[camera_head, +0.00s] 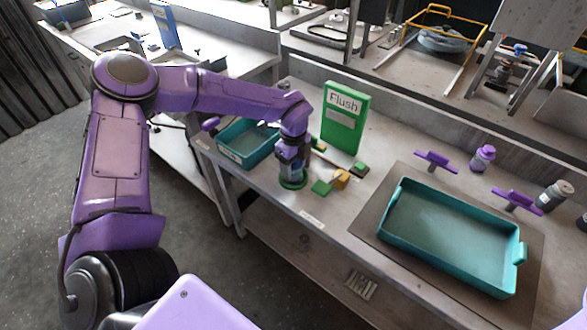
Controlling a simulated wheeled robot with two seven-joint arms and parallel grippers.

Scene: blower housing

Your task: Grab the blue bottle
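My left arm comes in from the left and reaches down over the workbench. My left gripper (292,168) points down at a round green piece (293,183) on the bench. A dark bluish shape shows between or just behind its fingers. It may be the blue bottle, but the gripper covers most of it, and I cannot tell whether the fingers are closed on it. No other clearly blue bottle stands out on this bench.
A teal bin (232,156) stands left of the gripper. A green "Flush" box (345,118) stands behind it, and small green and orange blocks (341,179) lie at its right. A large teal tray (398,222), a purple bottle (483,158) and a grey bottle (554,196) are further right.

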